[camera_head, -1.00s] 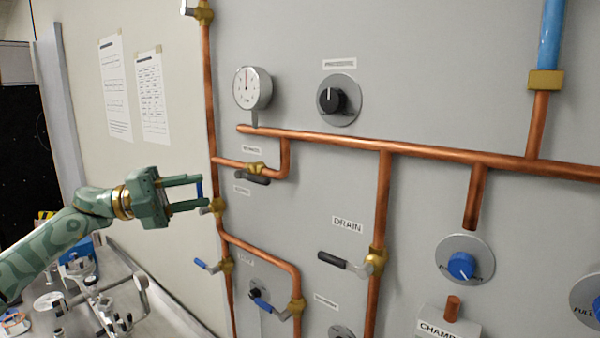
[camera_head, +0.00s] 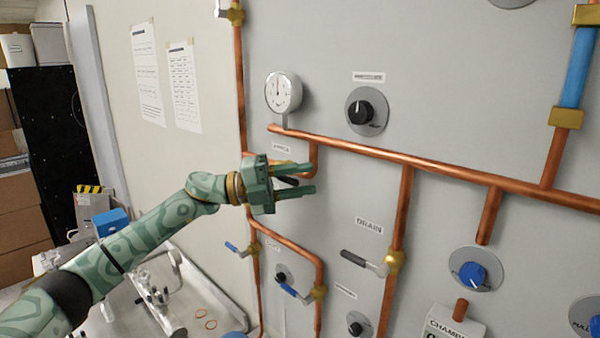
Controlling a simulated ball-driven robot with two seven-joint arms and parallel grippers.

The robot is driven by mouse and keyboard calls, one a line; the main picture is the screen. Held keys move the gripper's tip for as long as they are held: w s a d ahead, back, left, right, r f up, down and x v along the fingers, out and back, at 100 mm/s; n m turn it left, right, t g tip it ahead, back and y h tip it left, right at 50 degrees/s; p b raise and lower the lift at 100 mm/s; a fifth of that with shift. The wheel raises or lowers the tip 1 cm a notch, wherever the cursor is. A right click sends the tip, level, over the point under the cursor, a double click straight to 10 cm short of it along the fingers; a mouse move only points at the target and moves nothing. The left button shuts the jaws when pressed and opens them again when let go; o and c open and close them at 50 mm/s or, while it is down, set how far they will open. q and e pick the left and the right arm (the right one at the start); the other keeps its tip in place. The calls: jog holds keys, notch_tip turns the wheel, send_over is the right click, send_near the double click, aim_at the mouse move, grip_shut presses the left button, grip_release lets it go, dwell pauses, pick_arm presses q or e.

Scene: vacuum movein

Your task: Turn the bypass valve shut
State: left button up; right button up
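The bypass valve is on the small copper loop below the round gauge; its brass body is hidden behind my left gripper. Its black lever handle (camera_head: 288,181) shows as a dark bar between the fingers, pointing right. The small label (camera_head: 282,149) above it is too blurred to read surely. My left gripper (camera_head: 312,178) is open, with one finger above the handle and one below. Whether either finger touches the handle I cannot tell. My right gripper is not in view.
The copper manifold pipe (camera_head: 420,164) runs just above and right of the gripper. A vertical pipe (camera_head: 240,90) stands behind it. The drain valve's black handle (camera_head: 353,258) and a blue-handled valve (camera_head: 296,292) sit lower. The gauge (camera_head: 283,91) is above.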

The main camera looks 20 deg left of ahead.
pick_arm(q)
jog(key=shift+a, duration=0.1)
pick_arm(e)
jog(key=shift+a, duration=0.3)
pick_arm(q)
jog(key=shift+s, duration=0.1)
grip_shut()
